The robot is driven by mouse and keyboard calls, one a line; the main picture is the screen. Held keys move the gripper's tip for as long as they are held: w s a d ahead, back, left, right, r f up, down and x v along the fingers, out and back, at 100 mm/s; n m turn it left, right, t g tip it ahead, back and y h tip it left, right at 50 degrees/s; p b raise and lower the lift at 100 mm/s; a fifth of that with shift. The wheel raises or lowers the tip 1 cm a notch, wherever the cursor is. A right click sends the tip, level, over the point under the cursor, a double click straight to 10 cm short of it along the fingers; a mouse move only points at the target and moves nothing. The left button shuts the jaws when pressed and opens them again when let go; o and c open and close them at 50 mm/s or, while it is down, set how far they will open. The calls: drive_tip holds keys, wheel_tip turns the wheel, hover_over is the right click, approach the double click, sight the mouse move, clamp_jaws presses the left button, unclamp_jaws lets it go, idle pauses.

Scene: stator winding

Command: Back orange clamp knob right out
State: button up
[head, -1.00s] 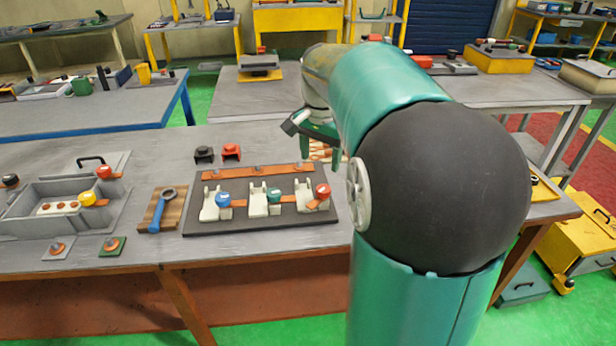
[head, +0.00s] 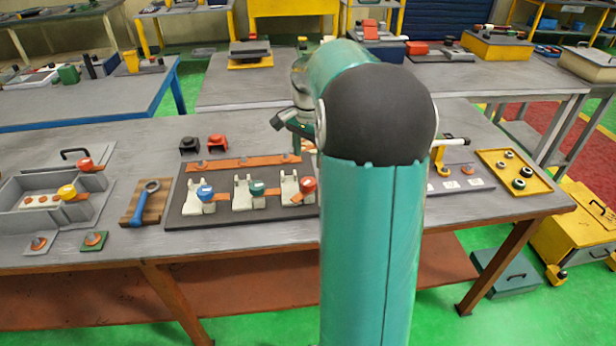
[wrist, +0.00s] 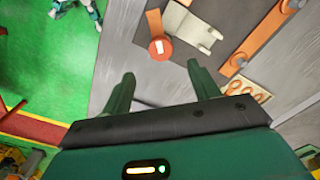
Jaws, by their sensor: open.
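My gripper is open and empty in the wrist view (wrist: 160,82), its two green fingers apart. A round orange-red knob (wrist: 160,47) with a white mark lies just beyond the fingertips, apart from them, beside a pale toggle clamp (wrist: 198,32). It looks like the red knob (head: 309,184) at the right of the dark board (head: 222,215) in the head view. I cannot tell for certain which knob is the orange clamp knob. My arm hides my fingers and part of the bench in the head view.
Blue (head: 205,192) and green (head: 257,187) knobs stand along the same board. An orange bar (head: 235,163) runs behind them. A blue wrench (head: 142,203) and grey tray (head: 45,205) are left.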

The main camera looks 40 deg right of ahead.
sight(308, 182)
wheel_tip(308, 182, down, 9)
drive_tip(key=shift+r, duration=0.1)
drive_tip(key=shift+c, duration=0.2)
drive_tip(key=c, duration=0.9)
